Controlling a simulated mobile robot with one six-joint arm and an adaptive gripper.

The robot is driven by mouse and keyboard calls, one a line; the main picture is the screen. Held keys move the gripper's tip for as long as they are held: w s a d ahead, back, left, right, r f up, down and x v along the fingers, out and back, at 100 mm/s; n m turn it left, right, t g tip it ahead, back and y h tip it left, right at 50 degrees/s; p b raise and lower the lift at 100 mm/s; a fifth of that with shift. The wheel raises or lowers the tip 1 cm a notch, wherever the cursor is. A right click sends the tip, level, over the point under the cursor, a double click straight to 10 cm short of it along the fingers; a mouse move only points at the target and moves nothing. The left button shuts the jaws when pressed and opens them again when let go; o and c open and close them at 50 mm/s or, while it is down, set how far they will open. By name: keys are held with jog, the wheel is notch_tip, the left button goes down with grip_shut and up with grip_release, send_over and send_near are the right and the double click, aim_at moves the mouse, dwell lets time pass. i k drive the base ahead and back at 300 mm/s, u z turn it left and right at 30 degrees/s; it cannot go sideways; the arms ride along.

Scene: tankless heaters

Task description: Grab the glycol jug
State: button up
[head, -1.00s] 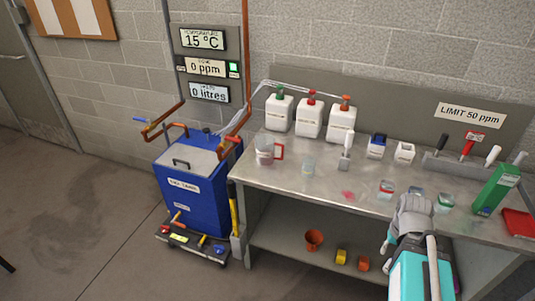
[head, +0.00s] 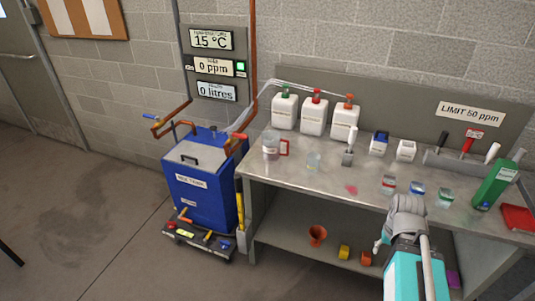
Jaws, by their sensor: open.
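Three white jugs stand in a row at the back of the steel bench, with a green cap (head: 285,112), a red cap (head: 314,118) and an orange cap (head: 344,124). Their labels are too small to read, so I cannot tell which is the glycol jug. A clear measuring jug with a red handle (head: 271,145) stands at the bench's left end. My gripper (head: 379,244) is low at the bench's front edge, to the right of and well apart from the jugs. It is open, with nothing visible in it; its fingertips are small and partly hidden.
Small beakers (head: 388,184) and a green carton (head: 494,185) occupy the bench's right half. Two small white containers (head: 406,150) stand right of the jugs. The lower shelf (head: 282,237) holds an orange funnel (head: 317,235).

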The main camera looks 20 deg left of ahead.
aim_at(276, 147)
jog(key=u, duration=0.5)
jog(key=k, duration=1.2)
jog(key=u, duration=0.7)
jog(key=i, duration=1.45)
jog(key=z, duration=0.65)
jog(key=i, duration=0.55)
jog(key=z, duration=0.55)
